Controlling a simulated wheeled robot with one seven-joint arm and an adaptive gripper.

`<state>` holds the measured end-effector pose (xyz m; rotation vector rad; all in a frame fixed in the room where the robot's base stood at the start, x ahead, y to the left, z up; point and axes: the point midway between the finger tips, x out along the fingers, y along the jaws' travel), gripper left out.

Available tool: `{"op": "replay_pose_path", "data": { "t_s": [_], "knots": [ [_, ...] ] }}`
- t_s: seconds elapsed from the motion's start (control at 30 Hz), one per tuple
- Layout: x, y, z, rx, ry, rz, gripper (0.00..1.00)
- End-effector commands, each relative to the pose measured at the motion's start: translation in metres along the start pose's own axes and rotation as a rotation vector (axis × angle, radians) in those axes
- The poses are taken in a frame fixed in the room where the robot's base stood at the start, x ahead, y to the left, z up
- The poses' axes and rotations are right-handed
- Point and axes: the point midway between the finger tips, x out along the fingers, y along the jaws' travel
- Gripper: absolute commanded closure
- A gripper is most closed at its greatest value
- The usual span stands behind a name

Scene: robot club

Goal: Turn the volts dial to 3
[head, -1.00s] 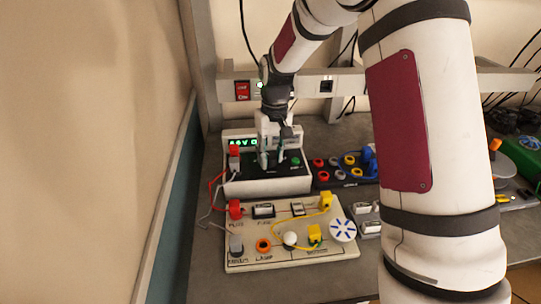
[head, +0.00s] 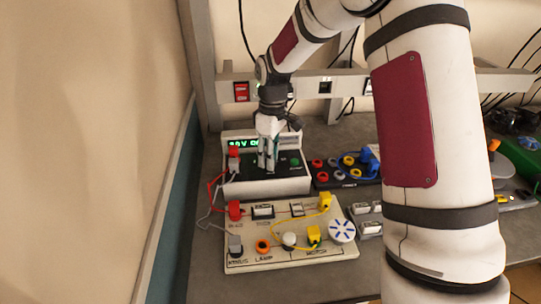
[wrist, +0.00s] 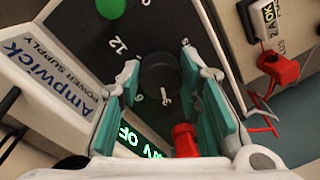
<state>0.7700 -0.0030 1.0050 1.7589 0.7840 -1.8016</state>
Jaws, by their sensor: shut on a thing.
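The power supply (head: 268,187) is a pale box with a dark sloped top, at the back left of the bench. Its black round volts dial (wrist: 160,74) shows between my fingers in the wrist view, with numbers such as 12 printed around it. My gripper (head: 267,168) points down over the panel and is shut on the dial, one teal-padded finger on each side. The pointer mark's exact setting is hard to read. The green-lit display (head: 241,143) is partly hidden by my gripper and shows a V and part of a word.
A red plug (head: 234,152) stands in the panel left of my gripper, with leads running down. A green button (head: 295,162) is to its right. A circuit board (head: 290,258) lies in front; a socket block (head: 345,184) is at right.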

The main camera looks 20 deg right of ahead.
Motion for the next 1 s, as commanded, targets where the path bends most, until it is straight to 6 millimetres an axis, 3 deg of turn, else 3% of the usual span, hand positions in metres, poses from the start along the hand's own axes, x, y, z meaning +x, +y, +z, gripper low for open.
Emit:
{"op": "replay_pose_path", "data": {
  "t_s": [0.5, 0.53, 0.6, 1.0],
  "knots": [
    [0.0001, 0.0005, 0.0002, -0.022, -0.002, 0.0, 0.96],
    [0.0001, 0.0005, 0.0003, -0.022, -0.002, 0.0, 0.66],
    [0.0001, 0.0004, 0.0002, -0.021, -0.002, 0.0, 0.5],
    [-0.0046, 0.0006, -0.0002, -0.02, 0.0, 0.001, 0.48]
  ]
}}
